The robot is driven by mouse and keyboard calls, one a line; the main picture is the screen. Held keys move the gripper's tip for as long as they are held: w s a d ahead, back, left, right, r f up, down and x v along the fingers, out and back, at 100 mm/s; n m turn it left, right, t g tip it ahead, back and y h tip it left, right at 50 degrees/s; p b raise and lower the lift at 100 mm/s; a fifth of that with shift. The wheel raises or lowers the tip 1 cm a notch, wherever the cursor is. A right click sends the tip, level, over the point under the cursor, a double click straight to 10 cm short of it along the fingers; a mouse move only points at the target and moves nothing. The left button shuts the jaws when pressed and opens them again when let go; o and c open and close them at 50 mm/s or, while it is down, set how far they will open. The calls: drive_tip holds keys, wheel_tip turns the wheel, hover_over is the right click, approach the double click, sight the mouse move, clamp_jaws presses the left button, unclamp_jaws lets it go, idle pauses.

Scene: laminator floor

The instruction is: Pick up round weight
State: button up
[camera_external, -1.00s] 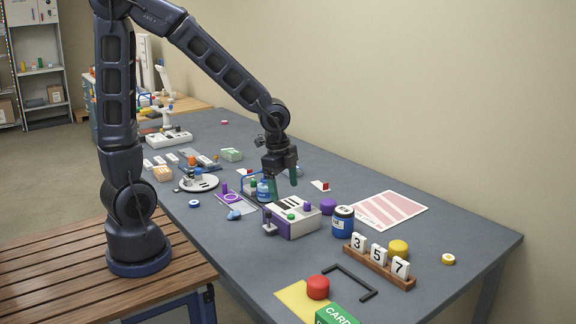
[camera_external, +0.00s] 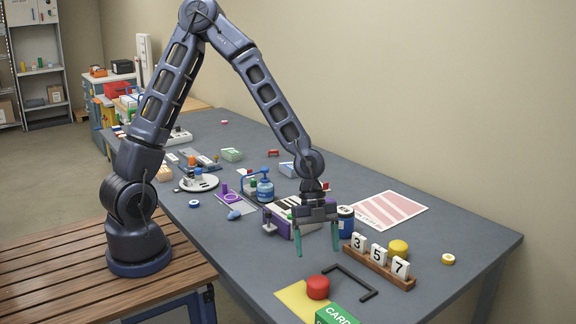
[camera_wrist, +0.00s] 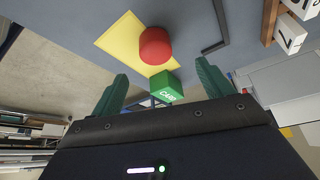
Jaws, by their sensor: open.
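A red round weight (camera_external: 317,287) stands upright on a yellow sheet (camera_external: 290,301) at the table's near end. It also shows in the wrist view (camera_wrist: 155,45), with the sheet (camera_wrist: 118,38) under it. A yellow round piece (camera_external: 398,248) stands behind the number rack; I cannot tell if it is a weight too. My gripper (camera_external: 318,247) is open and empty, pointing down above the table, behind the red weight and apart from it. The wrist view shows its green fingers (camera_wrist: 161,72) spread, the red weight lying ahead between their lines.
A green card box (camera_external: 336,315) stands close to the red weight. A black bracket (camera_external: 349,282) lies right of it. A wooden rack (camera_external: 380,267) with number blocks stands further right. A purple-and-white device (camera_external: 283,222) and a blue jar (camera_external: 346,222) are close behind my gripper.

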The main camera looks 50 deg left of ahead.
sight(318, 279)
drive_tip(key=shift+x, duration=2.7)
drive_tip(key=shift+s+d+f, duration=0.3)
drive_tip(key=shift+s+f, duration=0.1)
drive_tip(key=shift+f, duration=0.35)
drive_tip(key=shift+s+d+f, duration=0.35)
drive_tip(key=shift+s+f, duration=0.05)
drive_tip(key=shift+f, duration=0.35)
drive_tip(key=shift+x, duration=0.85)
drive_tip(key=c, duration=1.3)
